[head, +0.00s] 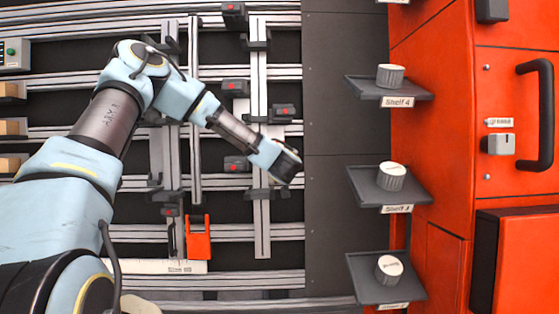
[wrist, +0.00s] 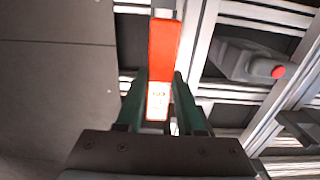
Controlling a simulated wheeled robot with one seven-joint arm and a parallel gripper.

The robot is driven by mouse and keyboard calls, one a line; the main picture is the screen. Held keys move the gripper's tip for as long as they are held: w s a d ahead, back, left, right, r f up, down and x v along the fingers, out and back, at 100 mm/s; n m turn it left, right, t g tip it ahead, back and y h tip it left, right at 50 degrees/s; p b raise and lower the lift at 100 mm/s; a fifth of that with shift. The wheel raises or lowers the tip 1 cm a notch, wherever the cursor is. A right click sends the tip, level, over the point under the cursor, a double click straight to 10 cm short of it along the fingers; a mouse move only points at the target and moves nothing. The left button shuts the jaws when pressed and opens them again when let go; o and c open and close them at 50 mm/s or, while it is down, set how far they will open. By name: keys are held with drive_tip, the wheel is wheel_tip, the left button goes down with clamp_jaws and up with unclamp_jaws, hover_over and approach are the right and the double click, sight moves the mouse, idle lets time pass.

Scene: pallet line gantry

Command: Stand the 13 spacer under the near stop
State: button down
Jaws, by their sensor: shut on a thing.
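My gripper (wrist: 158,98) has two dark green fingers, closed on the sides of an upright-looking orange spacer (wrist: 164,48) with a white label. The label's print is too small to read surely. In the head view my gripper (head: 288,166) is at the right end of the rail frame, and the spacer is hidden behind it. Several dark stops with red buttons sit on the rails, among them one at lower left (head: 170,210) and one at middle (head: 237,163). I cannot tell which is the near stop. A stop with a red button (wrist: 240,62) shows right of the spacer in the wrist view.
An orange forked piece (head: 198,243) stands low on the frame, beside a white strip marked "Size" (head: 160,267). Small shelves with white-topped cups (head: 390,177) and an orange cabinet (head: 460,150) stand at right. A dark plain panel (head: 340,200) lies between.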

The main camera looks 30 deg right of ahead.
drive_tip(key=shift+b+x, duration=0.85)
drive_tip(key=shift+x, duration=0.8)
drive_tip(key=shift+r, duration=0.1)
